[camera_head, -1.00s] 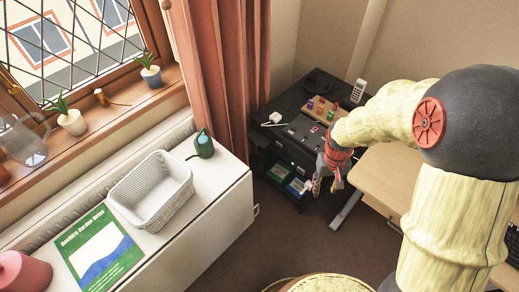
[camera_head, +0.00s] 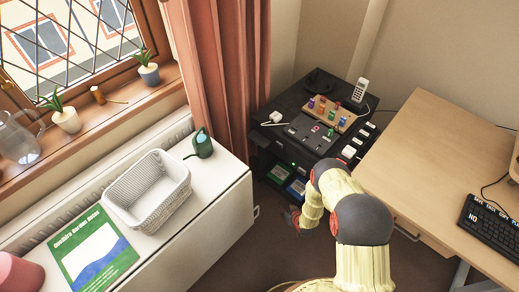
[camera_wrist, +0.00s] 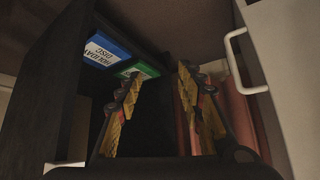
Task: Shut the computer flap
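The black computer unit (camera_head: 262,145) stands in the corner between the curtain and the desk, with switches and lights on top and an open shelf in its front. A blue disc case (camera_head: 297,187) and a green case (camera_head: 279,173) lie in that shelf. In the wrist view the blue case (camera_wrist: 104,52) and green case (camera_wrist: 138,70) show inside the dark unit. I cannot make out the flap for certain. My gripper (camera_head: 291,220) is low in front of the unit. In the wrist view my gripper (camera_wrist: 160,95) has its fingers apart with nothing between them.
A wooden desk (camera_head: 430,150) with a keyboard (camera_head: 492,228) stands right of the unit. A white cabinet (camera_head: 205,215) with a handle (camera_wrist: 236,62) is left, bearing a white basket (camera_head: 150,190) and watering can (camera_head: 202,144). Dark floor (camera_head: 250,255) lies between them.

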